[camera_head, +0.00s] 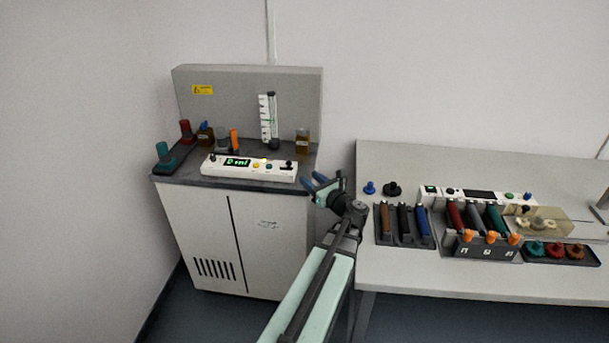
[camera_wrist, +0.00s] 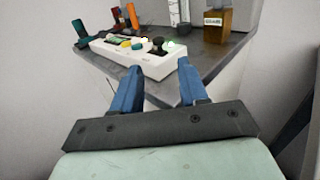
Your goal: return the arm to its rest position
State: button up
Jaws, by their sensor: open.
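My gripper (camera_head: 313,185) is at the right front corner of the grey-topped cabinet (camera_head: 235,237), by the gap between it and the white table. In the wrist view its two blue fingers (camera_wrist: 157,90) are apart with nothing between them. They point at the cabinet's dark top and the white control panel (camera_wrist: 140,54). My green arm reaches up from the bottom of the head view, bent at the wrist.
The control panel (camera_head: 249,167) lies along the cabinet's front edge. Bottles and a graduated cylinder (camera_head: 269,118) stand behind it. An amber bottle (camera_head: 302,141) is near my gripper. The table (camera_head: 480,282) at right holds cartridge racks (camera_head: 403,224) and knobs.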

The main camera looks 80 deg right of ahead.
jog(key=shift+s+a, duration=0.45)
dwell(0.4)
